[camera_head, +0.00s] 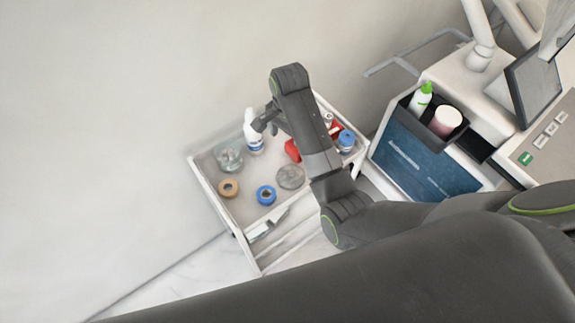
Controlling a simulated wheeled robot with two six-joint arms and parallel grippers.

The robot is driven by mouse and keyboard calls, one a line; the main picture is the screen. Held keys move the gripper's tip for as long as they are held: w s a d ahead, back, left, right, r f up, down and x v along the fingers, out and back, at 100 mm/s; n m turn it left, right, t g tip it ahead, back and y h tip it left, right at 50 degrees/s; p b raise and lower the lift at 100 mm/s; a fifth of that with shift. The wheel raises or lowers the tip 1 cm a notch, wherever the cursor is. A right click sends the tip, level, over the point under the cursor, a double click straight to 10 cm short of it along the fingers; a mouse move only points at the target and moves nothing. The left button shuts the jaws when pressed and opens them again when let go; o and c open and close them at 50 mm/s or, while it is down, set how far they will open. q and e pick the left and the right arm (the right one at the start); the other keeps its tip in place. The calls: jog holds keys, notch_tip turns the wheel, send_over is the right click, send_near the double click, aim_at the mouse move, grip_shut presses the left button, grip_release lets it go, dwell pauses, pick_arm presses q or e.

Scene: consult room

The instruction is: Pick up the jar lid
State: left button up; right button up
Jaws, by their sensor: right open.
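A round, greyish, see-through disc (290,177), which looks like the jar lid, lies flat on the tray top of the white cart. A clear glass jar (229,159) stands to its left, near the tray's left edge. My right gripper (267,125) is open over the back of the tray, beside a white bottle (252,138). It is apart from the lid, behind and left of it in the picture. My right arm covers part of the tray's right half. My left gripper is not in view.
The white cart's tray (204,184) has raised rims. It also holds a tan tape roll (228,189), a blue tape roll (266,195), a red item (292,151) and a blue-topped container (346,141). A machine with a dark bin (400,115) stands close on the right.

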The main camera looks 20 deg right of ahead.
jog(key=b, duration=0.3)
send_over(290, 174)
notch_tip(290, 174, down, 5)
notch_tip(290, 174, down, 4)
jog(key=shift+a+r+p, duration=0.1)
jog(key=shift+r+p, duration=0.1)
jog(key=shift+p, duration=0.2)
notch_tip(290, 174, down, 2)
jog(key=shift+f, duration=0.35)
jog(key=shift+f+p, duration=0.45)
jog(key=shift+f, duration=1.95)
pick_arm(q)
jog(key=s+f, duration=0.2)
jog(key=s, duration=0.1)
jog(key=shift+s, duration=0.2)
pick_arm(e)
jog(key=shift+f, duration=0.35)
jog(key=c, duration=0.6)
